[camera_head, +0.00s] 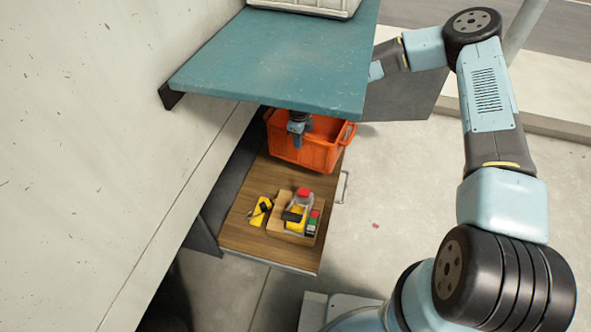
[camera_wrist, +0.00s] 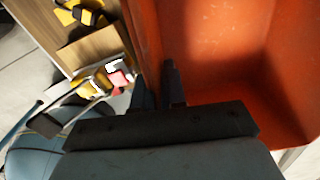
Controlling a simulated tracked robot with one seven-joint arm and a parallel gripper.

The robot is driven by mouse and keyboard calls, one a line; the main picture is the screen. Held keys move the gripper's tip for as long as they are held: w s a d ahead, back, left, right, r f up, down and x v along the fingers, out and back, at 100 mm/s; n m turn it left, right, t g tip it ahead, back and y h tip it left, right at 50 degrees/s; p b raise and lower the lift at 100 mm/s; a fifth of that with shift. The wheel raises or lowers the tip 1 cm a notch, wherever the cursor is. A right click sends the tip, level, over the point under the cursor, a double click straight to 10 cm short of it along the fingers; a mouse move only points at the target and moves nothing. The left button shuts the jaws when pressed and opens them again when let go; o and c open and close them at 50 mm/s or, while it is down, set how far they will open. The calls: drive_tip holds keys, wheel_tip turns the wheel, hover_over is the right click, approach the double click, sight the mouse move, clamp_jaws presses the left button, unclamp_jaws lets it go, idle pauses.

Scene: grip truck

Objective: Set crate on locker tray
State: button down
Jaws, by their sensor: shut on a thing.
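An orange crate (camera_head: 312,155) is at the far end of the wooden locker tray (camera_head: 245,240), partly under the teal shelf. I cannot tell whether its base touches the tray. My gripper (camera_head: 297,130) is shut on the crate's near wall. In the wrist view my gripper (camera_wrist: 160,85) has one finger inside the crate (camera_wrist: 225,60) and one outside, with the wall between them. The inside of the crate that shows is empty. Part of its far side is hidden by the shelf.
The teal shelf (camera_head: 285,60) overhangs the tray, with a white crate (camera_head: 310,5) on top. Yellow tools (camera_head: 260,210) and a wooden board with several items (camera_head: 297,213) occupy the tray's near half. The wall (camera_head: 90,120) stands close at left; clear pavement (camera_head: 400,220) lies right.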

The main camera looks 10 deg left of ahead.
sight(291, 161)
drive_tip(key=a, duration=0.1)
drive_tip(key=a+f+n, duration=0.1)
drive_tip(key=a, duration=0.1)
drive_tip(key=shift+w+n, duration=0.2)
drive_tip(key=shift+n, duration=0.1)
wheel_tip(291, 161, down, 10)
drive_tip(key=shift+a+f, duration=0.1)
idle(0.3)
drive_tip(key=c, duration=1.2)
unclamp_jaws()
wheel_tip(291, 161, up, 12)
